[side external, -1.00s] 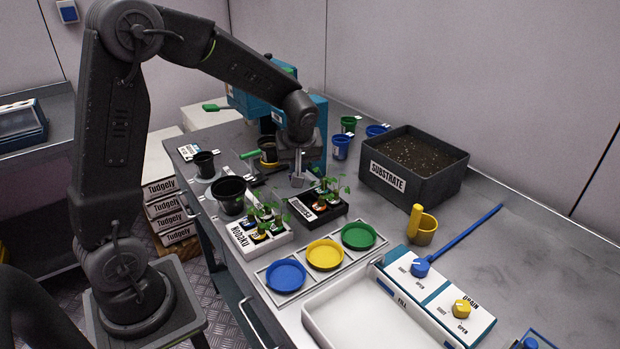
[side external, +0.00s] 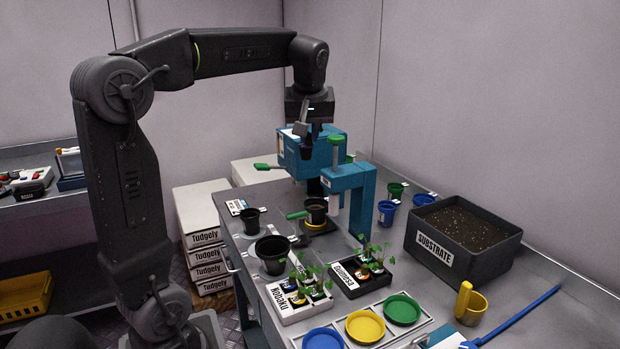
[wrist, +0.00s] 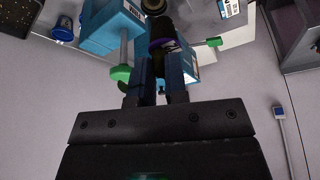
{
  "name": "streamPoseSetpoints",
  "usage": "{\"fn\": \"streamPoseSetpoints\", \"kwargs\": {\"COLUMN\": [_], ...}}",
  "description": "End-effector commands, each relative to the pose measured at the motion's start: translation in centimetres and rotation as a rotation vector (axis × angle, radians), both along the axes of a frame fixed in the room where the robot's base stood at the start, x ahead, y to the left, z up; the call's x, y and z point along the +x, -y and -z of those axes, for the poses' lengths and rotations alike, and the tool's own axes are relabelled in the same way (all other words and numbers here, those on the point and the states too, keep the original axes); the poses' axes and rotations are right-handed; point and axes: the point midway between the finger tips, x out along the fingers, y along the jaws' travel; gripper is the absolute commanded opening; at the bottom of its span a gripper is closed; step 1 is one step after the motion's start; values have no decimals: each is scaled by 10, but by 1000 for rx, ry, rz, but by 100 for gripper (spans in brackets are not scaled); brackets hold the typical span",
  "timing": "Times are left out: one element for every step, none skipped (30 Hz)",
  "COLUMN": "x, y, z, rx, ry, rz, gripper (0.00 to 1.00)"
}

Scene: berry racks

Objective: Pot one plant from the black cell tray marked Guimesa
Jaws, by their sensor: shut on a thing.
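The black cell tray (side external: 349,287), with a white label that is hard to read, stands on the bench and holds small green plants (side external: 374,260). My gripper (side external: 305,143) is high above the far part of the bench, well clear of the tray. It is shut on a dark object (wrist: 163,42), which shows a purple band in the wrist view; I cannot tell what it is. A pot (side external: 316,206) with dark fill sits on a yellow-rimmed base at the teal station.
The teal station (side external: 349,178) stands close to my gripper. Black pots (side external: 272,264), a white plant tray (side external: 300,311), coloured dishes (side external: 365,326) and the substrate bin (side external: 438,253) stand around the black tray. Blue and green pots (side external: 387,213) are behind.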

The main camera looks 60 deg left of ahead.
Motion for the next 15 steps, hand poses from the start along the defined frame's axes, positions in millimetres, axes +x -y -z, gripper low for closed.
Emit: {"fn": "streamPoseSetpoints", "kwargs": {"x": [1, 1, 1, 1, 1, 1, 1, 3, 8, 11, 15, 20, 23, 27, 32], "y": [0, 0, 0, 0, 0, 0, 0, -2, -7, -11, -14, -19, -22, -26, -32], "z": [-16, -24, -35, -41, -48, -56, -62, -64, -62, -62, -62, -63, -63, -63, -63], "rx": [1, 1, 2, 0, 1, 1, 1, -1, -2, -2, -2, -2, -1, -3, -2], "ry": [4, 3, 3, 2, 2, 2, 1, -2, -5, -5, -4, -3, -3, -2, -2], "rz": [0, 0, 0, -1, 0, 0, 0, 14, 58, 89, 119, 163, 195, 229, 277], "gripper": [0, 0, 0, 0, 0, 0, 0, 0, 0, 0, 0, 0, 0, 0, 0]}}
